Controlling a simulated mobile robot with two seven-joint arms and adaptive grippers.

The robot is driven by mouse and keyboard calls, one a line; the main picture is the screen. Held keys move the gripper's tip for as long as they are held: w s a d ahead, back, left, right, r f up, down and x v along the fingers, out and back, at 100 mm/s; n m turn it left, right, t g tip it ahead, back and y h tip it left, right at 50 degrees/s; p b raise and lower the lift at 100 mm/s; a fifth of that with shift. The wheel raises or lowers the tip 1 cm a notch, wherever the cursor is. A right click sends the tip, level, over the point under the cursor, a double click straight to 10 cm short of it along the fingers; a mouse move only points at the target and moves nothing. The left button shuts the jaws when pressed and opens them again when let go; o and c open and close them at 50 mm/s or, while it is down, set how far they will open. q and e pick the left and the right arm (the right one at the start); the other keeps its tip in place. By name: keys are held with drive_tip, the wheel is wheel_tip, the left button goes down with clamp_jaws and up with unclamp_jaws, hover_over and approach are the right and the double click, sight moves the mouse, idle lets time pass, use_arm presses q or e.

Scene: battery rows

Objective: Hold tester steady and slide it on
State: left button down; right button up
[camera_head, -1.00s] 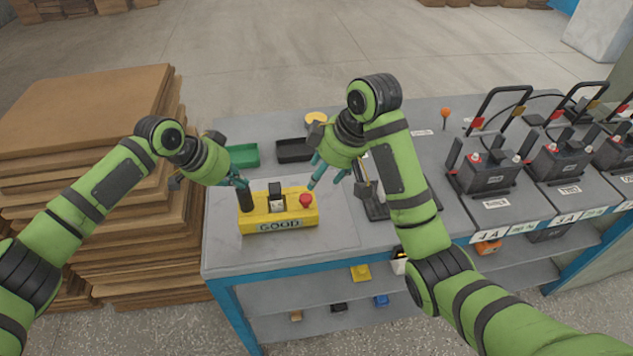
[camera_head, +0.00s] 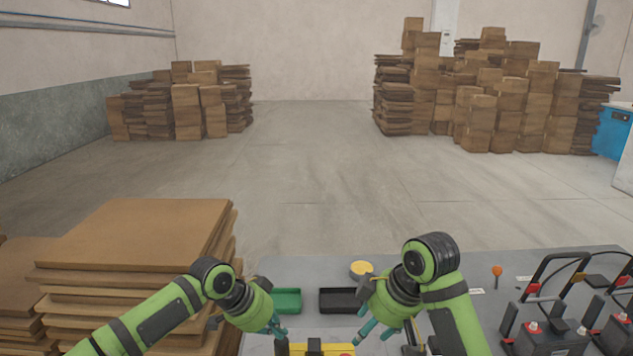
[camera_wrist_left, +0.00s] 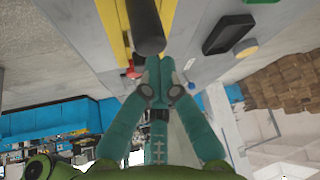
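The yellow tester (camera_head: 322,349) is cut off by the bottom edge of the head view. Its black post shows large at the top of the left wrist view (camera_wrist_left: 146,25), with a strip of yellow beside it. My left gripper (camera_head: 276,332) is at the post's top; its teal fingers also show in the left wrist view (camera_wrist_left: 156,68), drawn close together. The post overlaps the fingertips there, and I cannot tell whether they touch it. My right gripper (camera_head: 372,332) is above the tester's right end, its fingers apart and empty.
A green tray (camera_head: 287,299) and a black tray (camera_head: 340,300) lie behind the tester, with a yellow round object (camera_head: 361,269) beyond them. Black battery units (camera_head: 545,338) with raised handles stand at right. Stacked cardboard (camera_head: 135,235) rises beside the table at left.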

use_arm(q)
wheel_tip(320, 180, up, 3)
drive_tip(key=shift+p, duration=1)
drive_tip(key=shift+d+r+p, duration=0.1)
drive_tip(key=shift+r+p, duration=0.75)
